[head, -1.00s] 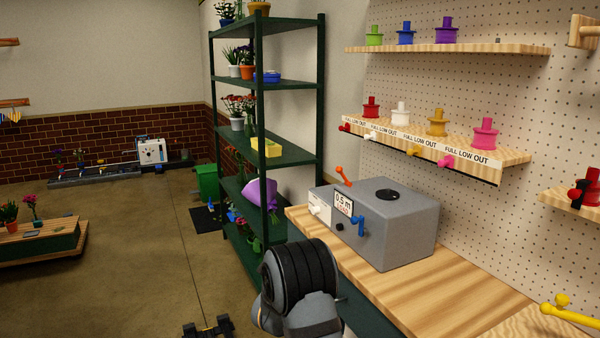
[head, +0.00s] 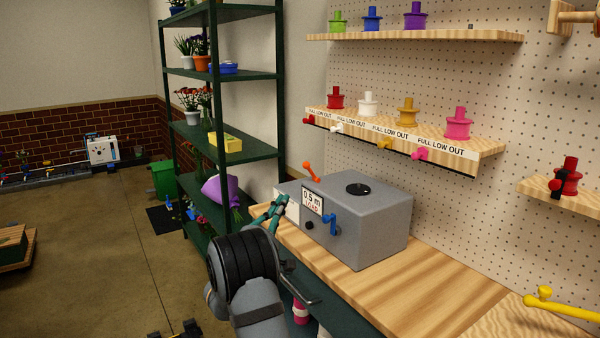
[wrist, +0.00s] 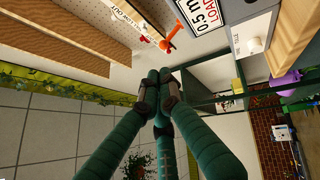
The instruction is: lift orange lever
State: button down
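The orange lever (head: 311,172) sticks up, tilted, from the far left top edge of a grey box machine (head: 372,218) on the wooden counter. It also shows in the wrist view (wrist: 176,37), beyond my fingertips. My gripper (head: 278,208) has green fingers and is in front of the machine's left end, lower than the lever and apart from it. In the wrist view my gripper (wrist: 157,84) has its fingers drawn together with nothing seen between them. A label reading 0.5 m LOAD (head: 312,202) is on the machine's front.
A blue lever (head: 331,222) and a black knob (head: 309,226) are on the machine's front. A black round opening (head: 358,189) is on its top. A green shelf rack (head: 226,155) stands behind, left. A shelf with coloured spools (head: 400,137) hangs above. The counter (head: 440,285) is clear at front right.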

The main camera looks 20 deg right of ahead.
aim_at(305, 163)
jog(key=shift+w, duration=0.1)
jog(key=p+x, duration=0.5)
jog(key=x, duration=0.8)
jog(key=shift+w+p, duration=0.1)
jog(key=shift+p, duration=0.25)
jog(key=shift+w+d+r, duration=0.1)
jog(key=shift+w+d, duration=0.15)
jog(key=shift+d, duration=0.1)
